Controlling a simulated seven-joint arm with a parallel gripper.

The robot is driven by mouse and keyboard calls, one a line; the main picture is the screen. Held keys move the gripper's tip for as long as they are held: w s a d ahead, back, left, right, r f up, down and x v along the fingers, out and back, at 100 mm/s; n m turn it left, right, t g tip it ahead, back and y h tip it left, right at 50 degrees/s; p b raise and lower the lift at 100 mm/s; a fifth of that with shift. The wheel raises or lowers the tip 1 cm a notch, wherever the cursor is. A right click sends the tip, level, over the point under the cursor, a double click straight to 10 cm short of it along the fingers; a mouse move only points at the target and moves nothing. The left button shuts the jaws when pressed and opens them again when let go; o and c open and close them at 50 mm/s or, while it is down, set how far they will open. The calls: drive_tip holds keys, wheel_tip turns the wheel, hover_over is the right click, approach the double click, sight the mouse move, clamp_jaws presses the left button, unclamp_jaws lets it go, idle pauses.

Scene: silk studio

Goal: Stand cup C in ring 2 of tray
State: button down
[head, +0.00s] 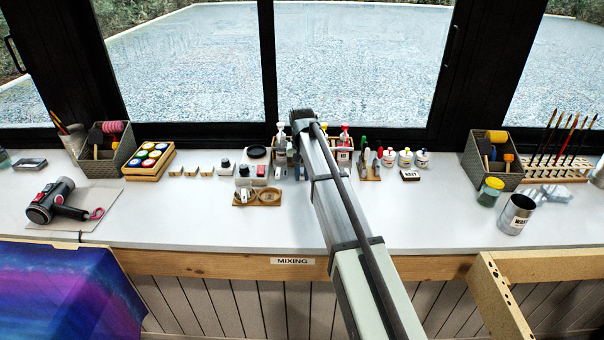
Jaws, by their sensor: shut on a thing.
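The tray (257,205) is a small wooden piece with round rings, near the middle of the white counter. Its right ring looks empty. A small pale cup with a dark top (243,182) stands at its left ring; I cannot read a letter on it. My arm reaches from the bottom over the counter, its far end just right of the tray and farther back. My gripper's jaws are hidden behind my arm, so what they hold does not show. I cannot tell which cup is cup C, and ring numbers are too small to read.
Small wooden blocks (192,171) and a dark-topped jar (225,166) stand left of the tray. Bottles (344,150) crowd the back near my arm. The counter's front strip (200,225) is clear.

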drive_tip(key=shift+r, duration=0.15)
drive_tip(key=shift+r, duration=1)
drive_tip(key=shift+s, duration=0.15)
